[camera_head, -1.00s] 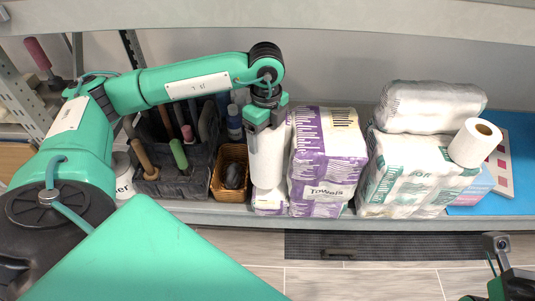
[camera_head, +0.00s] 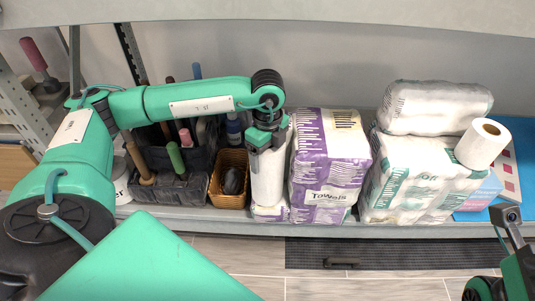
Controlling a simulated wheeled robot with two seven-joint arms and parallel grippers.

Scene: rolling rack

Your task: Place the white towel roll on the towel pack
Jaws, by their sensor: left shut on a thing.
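The white towel roll (camera_head: 267,180) stands upright in my left gripper (camera_head: 268,144), which points down and is shut on its upper end. The roll is just left of the purple and white towel pack (camera_head: 330,170), labelled "Towels". A small purple and white pack (camera_head: 270,213) shows below the roll's lower end; I cannot tell whether they touch. Only part of my right arm shows in the bottom right corner, and its fingers are out of frame.
A wicker basket (camera_head: 230,158) with a dark object stands left of the roll. A dark tool caddy (camera_head: 170,185) is farther left. White packs (camera_head: 420,185) and a paper roll (camera_head: 482,143) are at right. A shelf edge (camera_head: 380,229) runs in front; an upper shelf crosses above.

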